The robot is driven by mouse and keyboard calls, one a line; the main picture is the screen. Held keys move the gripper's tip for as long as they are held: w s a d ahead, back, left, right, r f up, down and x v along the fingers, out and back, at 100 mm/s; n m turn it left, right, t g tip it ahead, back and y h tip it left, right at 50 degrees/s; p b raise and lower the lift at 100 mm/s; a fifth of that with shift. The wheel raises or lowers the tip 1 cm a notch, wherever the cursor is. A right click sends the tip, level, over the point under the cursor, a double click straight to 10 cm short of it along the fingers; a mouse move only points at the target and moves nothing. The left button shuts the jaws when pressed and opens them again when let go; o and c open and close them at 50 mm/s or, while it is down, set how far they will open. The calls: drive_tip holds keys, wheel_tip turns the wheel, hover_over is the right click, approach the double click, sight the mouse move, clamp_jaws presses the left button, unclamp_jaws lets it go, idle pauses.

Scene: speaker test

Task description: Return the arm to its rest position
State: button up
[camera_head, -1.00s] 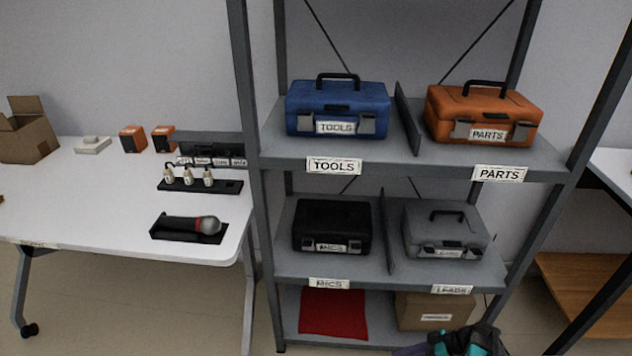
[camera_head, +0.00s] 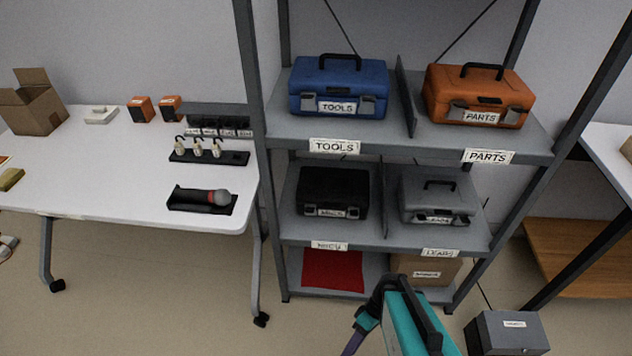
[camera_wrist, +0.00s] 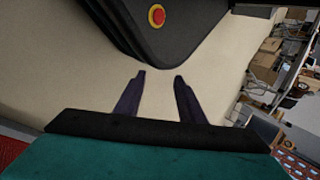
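My gripper (camera_wrist: 160,78) shows in the wrist view with its two dark purple fingers spread apart. Nothing is between them, only pale floor beyond. In the head view my teal and black arm end (camera_head: 405,325) is at the bottom, in front of the shelf's lowest level. A purple finger (camera_head: 356,340) points down to the left there, and the rest of the gripper is cut off or hidden. My dark body with a red button (camera_wrist: 156,15) fills the top of the wrist view.
A grey shelf (camera_head: 400,136) holds a blue case (camera_head: 330,82), an orange case (camera_head: 500,88), a black case (camera_head: 332,190) and a grey case (camera_head: 437,205). A white table (camera_head: 100,180) with a microphone (camera_head: 205,197) is left. A grey labelled box (camera_head: 507,330) is lower right.

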drive_tip(key=s+d+f+m+h+p, duration=0.1)
drive_tip(key=s+d+m+h, duration=0.2)
drive_tip(key=m, duration=0.6)
drive_tip(key=shift+d+f+t+h, duration=0.15)
drive_tip(key=shift+d+t+h, duration=0.25)
drive_tip(key=shift+d+h, duration=1.1)
drive_tip(key=shift+d, duration=0.15)
